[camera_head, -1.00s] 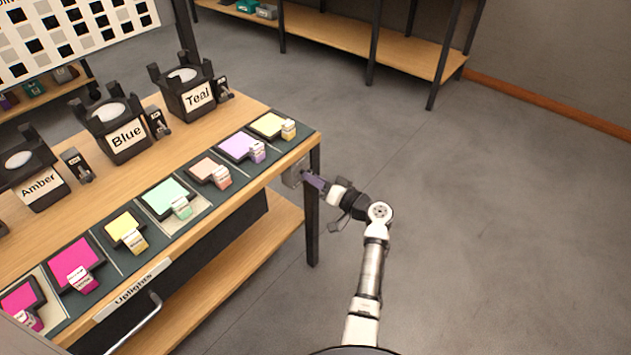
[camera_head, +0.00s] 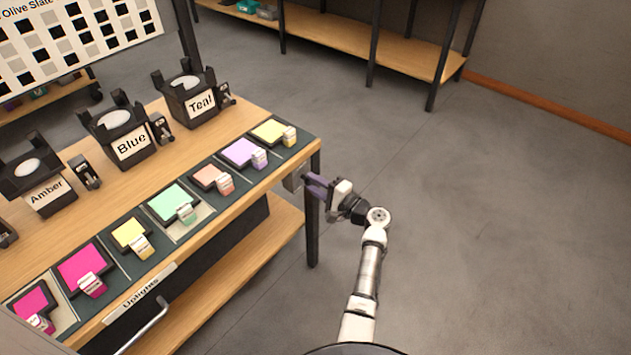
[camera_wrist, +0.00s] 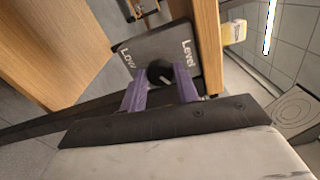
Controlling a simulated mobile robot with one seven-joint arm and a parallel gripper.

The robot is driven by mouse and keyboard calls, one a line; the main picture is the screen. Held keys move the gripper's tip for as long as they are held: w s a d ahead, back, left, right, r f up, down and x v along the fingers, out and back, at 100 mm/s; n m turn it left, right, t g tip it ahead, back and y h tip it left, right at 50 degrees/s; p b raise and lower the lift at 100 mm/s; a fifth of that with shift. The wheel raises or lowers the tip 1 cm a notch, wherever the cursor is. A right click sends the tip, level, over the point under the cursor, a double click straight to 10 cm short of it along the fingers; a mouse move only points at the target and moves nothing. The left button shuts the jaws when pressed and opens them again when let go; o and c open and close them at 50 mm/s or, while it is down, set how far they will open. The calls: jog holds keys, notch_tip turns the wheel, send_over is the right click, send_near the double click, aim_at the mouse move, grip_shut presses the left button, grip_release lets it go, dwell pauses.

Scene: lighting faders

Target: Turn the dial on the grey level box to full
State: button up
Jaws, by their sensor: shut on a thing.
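The grey level box (camera_wrist: 155,46) is mounted at the bench's end, with the words "Low" and "Level" on its face. Its black round dial (camera_wrist: 159,72) has a pale pointer mark that slants to the lower right in the wrist view. My gripper (camera_wrist: 161,88) has purple fingers, one on each side of the dial, and is shut on it. In the head view my gripper (camera_head: 316,186) is at the bench's right corner, and the box (camera_head: 292,182) is mostly hidden behind the leg and fingers. Any "full" marking is not visible.
The wooden bench (camera_head: 225,140) carries coloured swatches and black holders labelled Amber, Blue and Teal. A dark bench leg (camera_head: 312,235) stands close by my gripper. A shelf unit (camera_head: 345,38) is at the back. The floor to the right is clear.

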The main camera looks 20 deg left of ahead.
jog(key=shift+m+p, duration=4.6)
jog(key=shift+m, duration=3)
jog(key=o, duration=1)
jog(key=shift+w, duration=0.1)
jog(key=shift+c, duration=0.2)
jog(key=shift+d, duration=0.1)
jog(key=b+v, duration=0.2)
jog(key=v, duration=1.1)
jog(key=shift+d, duration=0.35)
jog(key=shift+r, duration=0.1)
